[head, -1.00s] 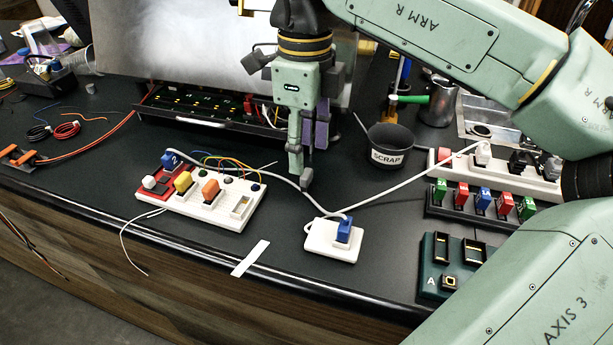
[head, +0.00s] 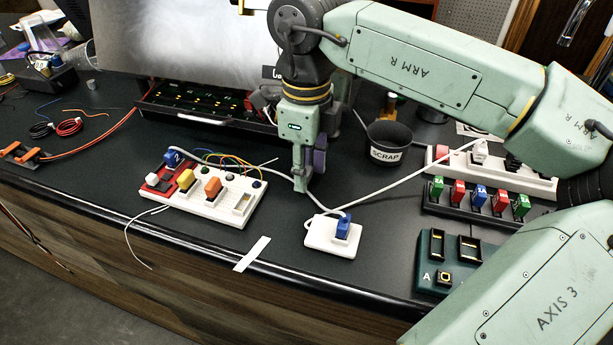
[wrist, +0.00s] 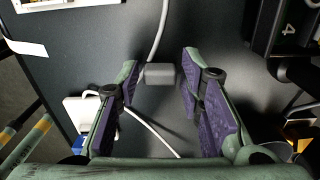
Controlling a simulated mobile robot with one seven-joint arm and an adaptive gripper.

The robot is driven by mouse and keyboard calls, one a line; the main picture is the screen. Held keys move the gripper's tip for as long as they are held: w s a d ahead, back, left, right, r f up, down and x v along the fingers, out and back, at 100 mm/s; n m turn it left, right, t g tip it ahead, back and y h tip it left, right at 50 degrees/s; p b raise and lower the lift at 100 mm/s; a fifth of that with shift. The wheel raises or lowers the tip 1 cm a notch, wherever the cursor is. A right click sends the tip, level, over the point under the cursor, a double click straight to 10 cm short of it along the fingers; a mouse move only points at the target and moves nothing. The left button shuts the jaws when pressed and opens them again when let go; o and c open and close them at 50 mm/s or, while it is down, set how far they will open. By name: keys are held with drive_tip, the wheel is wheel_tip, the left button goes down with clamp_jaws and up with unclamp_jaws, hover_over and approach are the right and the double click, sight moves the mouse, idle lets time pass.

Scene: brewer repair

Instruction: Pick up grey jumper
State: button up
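The grey jumper, a small grey block (wrist: 160,74), lies on the dark bench top in the wrist view, just beyond and between my fingertips. A white cable passes right beside it. My gripper (wrist: 161,62) is open, with one purple-padded finger on each side. In the head view my gripper (head: 308,182) points down at the bench between the white board and the scrap cup, and I cannot make out the jumper there.
A white board (head: 238,218) with coloured blocks stands to the left. A white block with a blue plug (head: 343,229) is in front, its cable running past my gripper. The scrap cup (head: 392,138) is behind right. A rack of coloured blocks (head: 450,208) stands farther right.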

drive_tip(key=c, duration=0.5)
drive_tip(key=shift+o, duration=0.2)
